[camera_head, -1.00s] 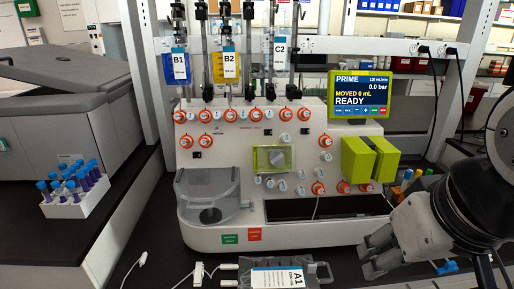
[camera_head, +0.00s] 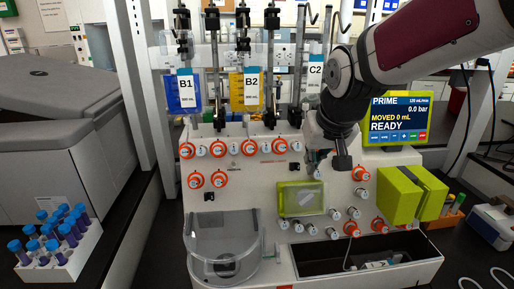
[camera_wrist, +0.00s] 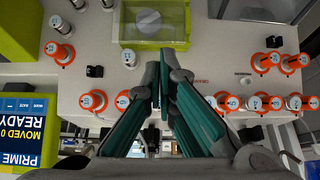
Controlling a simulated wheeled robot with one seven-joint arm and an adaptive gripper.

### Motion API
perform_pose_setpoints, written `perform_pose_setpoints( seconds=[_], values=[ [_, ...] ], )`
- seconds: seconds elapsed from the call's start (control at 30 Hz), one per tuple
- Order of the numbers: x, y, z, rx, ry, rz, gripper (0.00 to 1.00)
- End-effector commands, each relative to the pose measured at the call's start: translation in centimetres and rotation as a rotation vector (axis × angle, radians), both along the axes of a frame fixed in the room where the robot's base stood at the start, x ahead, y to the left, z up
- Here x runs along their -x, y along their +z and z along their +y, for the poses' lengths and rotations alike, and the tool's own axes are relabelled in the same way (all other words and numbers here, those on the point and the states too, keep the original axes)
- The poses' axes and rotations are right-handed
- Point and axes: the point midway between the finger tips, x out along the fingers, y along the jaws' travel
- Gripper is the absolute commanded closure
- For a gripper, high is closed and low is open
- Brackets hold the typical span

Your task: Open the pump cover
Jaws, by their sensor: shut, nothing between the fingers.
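The pump cover (camera_head: 301,199) is a clear panel with a yellow-green frame on the front of the white cell processor (camera_head: 240,180). It looks closed, with a grey knob-like part seen through it. In the wrist view the pump cover (camera_wrist: 155,38) is at the top centre, just beyond the fingertips. My gripper (camera_head: 342,163) is above and right of the cover in the head view, pointing down. In the wrist view my gripper (camera_wrist: 164,62) has its fingers together and empty, close to the cover's edge. I cannot tell whether they touch it.
Orange-ringed valves (camera_head: 219,148) surround the cover. A yellow-green block (camera_head: 398,192) juts out at right, below the PRIME screen (camera_head: 397,118). Bags hang on poles above, including B1 (camera_head: 186,93). A clear round chamber (camera_head: 222,245) sits lower left. A tube rack (camera_head: 60,265) stands far left.

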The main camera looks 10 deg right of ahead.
Motion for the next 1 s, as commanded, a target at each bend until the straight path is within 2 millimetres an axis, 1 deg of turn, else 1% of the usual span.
perform_pose_setpoints(
  seconds=[0.17, 0.27, 0.5, 0.7, 0.83, 1.0],
  values=[
    [-0.9, -0.8, 0.1, 0.000, 0.001, -0.001, 1.00],
    [-1.5, -2.0, 0.1, 0.001, 0.000, 0.001, 1.00],
    [-3.6, -5.8, 0.1, 0.001, 0.000, 0.002, 1.00],
    [-4.9, -8.0, 0.1, 0.000, -0.001, 0.000, 1.00],
    [-5.3, -8.6, 0.1, 0.001, 0.000, -0.001, 1.00],
    [-5.4, -8.8, 0.1, 0.000, 0.000, -0.003, 1.00]
  ],
)
